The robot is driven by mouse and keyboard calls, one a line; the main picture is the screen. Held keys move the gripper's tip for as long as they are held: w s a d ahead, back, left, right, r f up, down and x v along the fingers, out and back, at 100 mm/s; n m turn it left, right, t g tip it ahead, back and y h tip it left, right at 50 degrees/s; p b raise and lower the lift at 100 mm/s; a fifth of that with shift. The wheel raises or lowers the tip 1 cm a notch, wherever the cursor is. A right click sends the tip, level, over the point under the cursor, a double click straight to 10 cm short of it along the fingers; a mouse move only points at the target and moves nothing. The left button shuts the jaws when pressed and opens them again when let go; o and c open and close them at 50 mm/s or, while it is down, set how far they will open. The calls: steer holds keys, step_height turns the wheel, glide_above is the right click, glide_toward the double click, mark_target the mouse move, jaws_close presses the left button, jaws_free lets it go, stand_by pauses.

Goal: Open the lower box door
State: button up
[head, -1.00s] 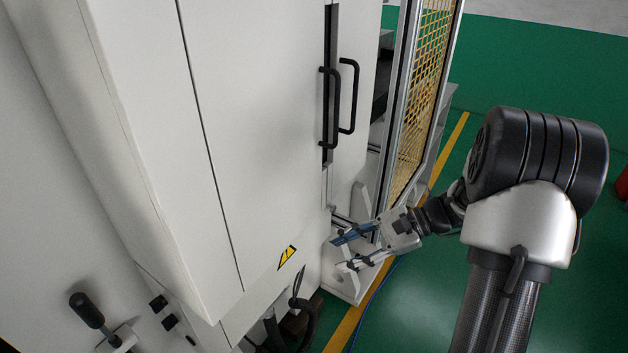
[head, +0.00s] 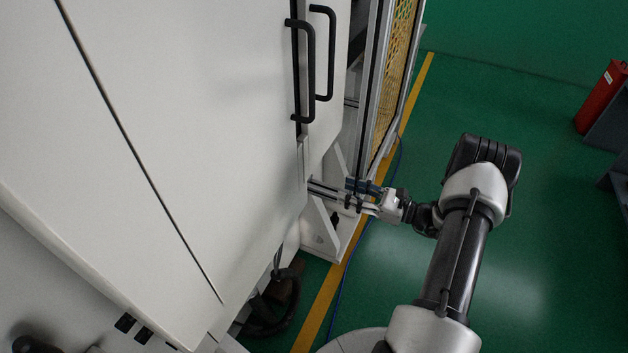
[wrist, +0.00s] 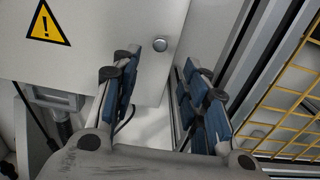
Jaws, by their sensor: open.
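The lower box door (wrist: 92,28) is a white panel with a yellow warning triangle (wrist: 45,25) in the wrist view. A round silver knob (wrist: 160,44) sits near its lower right corner. My gripper (wrist: 162,62) is open and empty, its blue-padded fingers spread below and to either side of the knob. I cannot tell how far short of the knob they are. In the head view my gripper (head: 352,194) is at the right edge of the white cabinet, near its base. The lower door's front and knob are hidden there.
The tall white cabinet (head: 215,130) has two black handles (head: 310,70) above my gripper. A metal-framed yellow mesh fence (head: 390,85) stands close on the right. A white bracket (head: 322,235) is near the floor. Green floor (head: 540,210) is open farther right, with a red object (head: 602,97) beyond.

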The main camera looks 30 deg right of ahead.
steer(key=b+x, duration=0.1)
steer(key=x, duration=1)
steer(key=shift+w+a+b, duration=0.2)
steer(key=shift+b, duration=0.2)
steer(key=shift+c, duration=0.2)
jaws_close()
